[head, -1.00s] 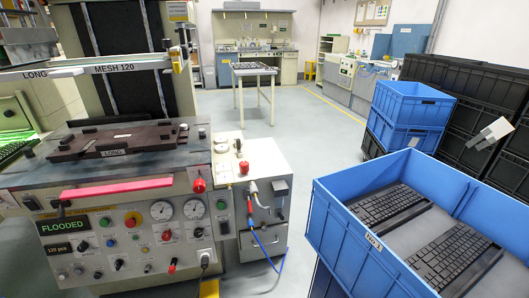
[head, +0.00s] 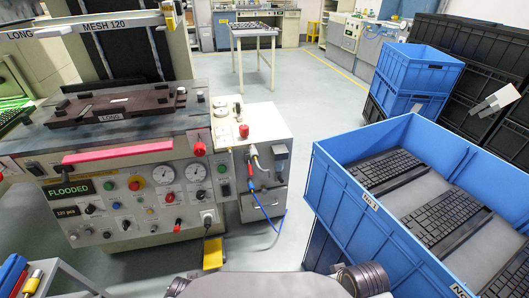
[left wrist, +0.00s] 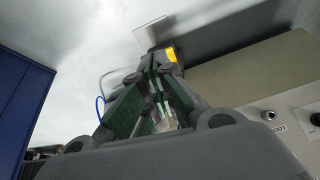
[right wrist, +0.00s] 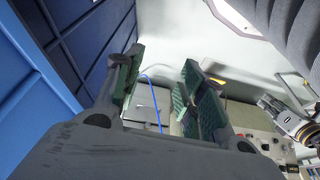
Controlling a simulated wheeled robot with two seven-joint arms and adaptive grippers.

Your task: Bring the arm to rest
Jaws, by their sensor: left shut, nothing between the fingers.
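My left gripper (left wrist: 156,68) shows in the left wrist view. Its green-padded fingers are close together, shut with nothing between them, over the grey floor by a pale machine side. My right gripper (right wrist: 160,66) shows in the right wrist view. Its green-padded fingers stand apart and I see nothing held between them; a blue wall is on its left. Neither gripper's fingers show in the head view. Grey rounded parts of my own body are at the head view's bottom edge, and they hide some floor.
A printing machine (head: 125,190) with a "FLOODED" display stands left. A blue crate (head: 340,205) holding several black keyboards (head: 385,168) stands right. Blue and black crates are stacked behind it. A cart (head: 55,275) is at lower left.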

